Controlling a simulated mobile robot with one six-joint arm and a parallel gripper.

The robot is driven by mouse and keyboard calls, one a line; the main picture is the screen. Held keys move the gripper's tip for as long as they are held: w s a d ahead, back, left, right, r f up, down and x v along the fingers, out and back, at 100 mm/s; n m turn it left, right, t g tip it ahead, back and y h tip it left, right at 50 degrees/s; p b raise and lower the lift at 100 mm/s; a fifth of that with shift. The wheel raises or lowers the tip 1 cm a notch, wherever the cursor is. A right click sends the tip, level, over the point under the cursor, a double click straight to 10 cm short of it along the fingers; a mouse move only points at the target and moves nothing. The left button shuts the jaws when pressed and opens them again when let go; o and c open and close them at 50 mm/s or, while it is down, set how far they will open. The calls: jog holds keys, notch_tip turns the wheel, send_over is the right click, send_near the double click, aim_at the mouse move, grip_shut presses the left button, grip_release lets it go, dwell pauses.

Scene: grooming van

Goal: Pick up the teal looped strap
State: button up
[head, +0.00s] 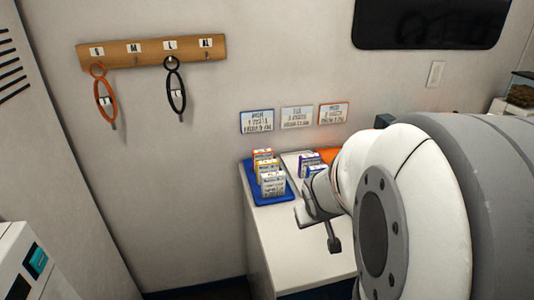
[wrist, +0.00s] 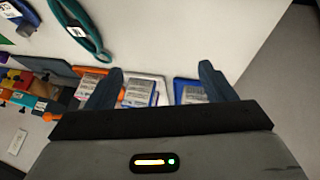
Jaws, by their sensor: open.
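The teal looped strap (wrist: 94,40) shows at the upper left of the wrist view, lying on a white surface with a small white label beside its upper part. Its upper end is cut off by the frame edge. I cannot make it out in the head view, where my arm covers much of the right side. My gripper (head: 318,228) is over the white counter in the head view. In the wrist view my gripper (wrist: 160,82) has its two fingers wide apart with nothing between them held. The strap is beyond and left of the fingers, apart from them.
A blue tray (head: 251,182) with several small boxes stands on the white counter (head: 290,240). A wooden rack (head: 150,50) on the wall holds an orange strap (head: 104,97) and a black strap (head: 176,92). Colourful items (wrist: 20,90) crowd the wrist view's left.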

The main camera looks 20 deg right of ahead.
jog(key=d+f+t+p, duration=0.1)
jog(key=d, duration=0.3)
jog(key=d+f+t+p, duration=0.1)
jog(key=d+f, duration=0.1)
jog(key=d, duration=0.3)
jog(key=d+f+t, duration=0.1)
jog(key=d, duration=0.4)
jog(key=shift+w+f+n+p, duration=0.1)
jog(key=shift+f+n+p, duration=0.2)
jog(key=shift+p, duration=0.1)
jog(key=shift+s+d+f+t+y+p, duration=0.15)
jog(key=shift+s+d+f+t+p, duration=0.15)
jog(key=shift+s+d+f+t, duration=0.25)
jog(key=shift+s+d+f+t+y+p, duration=0.15)
jog(key=shift+s+d+f+t+p, duration=0.15)
jog(key=shift+s+d, duration=0.3)
jog(key=s, duration=0.1)
jog(key=s+t, duration=0.1)
jog(key=s+d+f+t+y+p, duration=0.1)
jog(key=shift+s+a+m+t, duration=0.1)
jog(key=shift+s+m+t, duration=0.35)
jog(key=shift+t, duration=0.2)
jog(key=shift+d+p+x, duration=0.15)
jog(key=shift+p+x, duration=0.35)
jog(key=shift+x, duration=1.4)
jog(key=shift+d+p+x, duration=0.15)
jog(key=shift+p+x, duration=0.35)
jog(key=shift+x, duration=1.4)
jog(key=shift+r, duration=0.15)
jog(key=c, duration=1.1)
